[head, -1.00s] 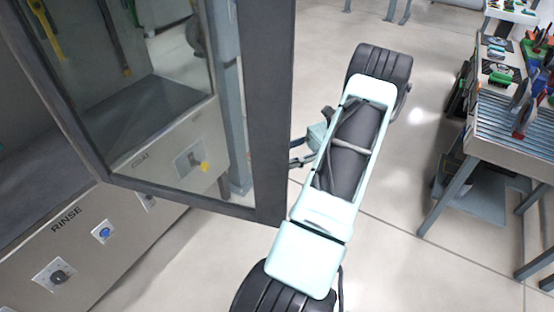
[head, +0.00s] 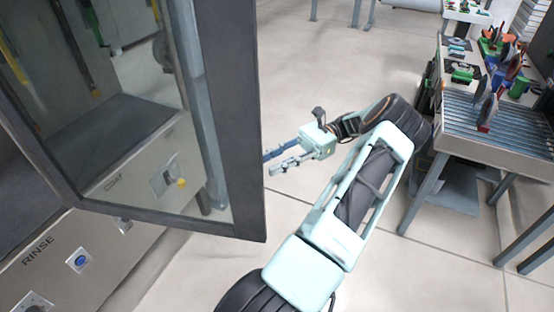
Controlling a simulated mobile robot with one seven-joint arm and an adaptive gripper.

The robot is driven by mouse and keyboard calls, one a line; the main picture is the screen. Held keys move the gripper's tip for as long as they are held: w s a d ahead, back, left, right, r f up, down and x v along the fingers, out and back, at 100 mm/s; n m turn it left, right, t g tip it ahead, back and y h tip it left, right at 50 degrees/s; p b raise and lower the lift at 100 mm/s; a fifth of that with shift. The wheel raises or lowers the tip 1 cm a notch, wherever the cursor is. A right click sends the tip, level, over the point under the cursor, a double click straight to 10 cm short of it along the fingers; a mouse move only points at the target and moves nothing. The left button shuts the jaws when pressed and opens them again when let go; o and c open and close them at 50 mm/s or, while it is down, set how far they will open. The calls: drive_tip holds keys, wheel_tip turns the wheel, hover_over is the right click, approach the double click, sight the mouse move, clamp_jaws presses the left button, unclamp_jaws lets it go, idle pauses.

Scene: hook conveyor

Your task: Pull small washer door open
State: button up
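The small washer door (head: 240,120) is a dark-framed glass panel at the left of the head view. It stands swung out from the washer cabinet (head: 120,170), and the cabinet shows through its glass. My gripper (head: 268,163) is just right of the door's outer frame edge in the picture. Its two fingers point left toward the frame with a gap between them, and nothing is seen between them. I cannot tell whether the fingertips touch the door.
The cabinet front carries a RINSE label (head: 38,251), a blue button (head: 79,260) and a yellow-tipped switch (head: 170,178). A workbench (head: 490,130) with tools stands at the right. The floor (head: 320,75) between door and bench is mostly clear.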

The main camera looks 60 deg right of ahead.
drive_tip(key=shift+s+d, duration=0.2)
drive_tip(key=shift+d, duration=0.25)
idle(0.5)
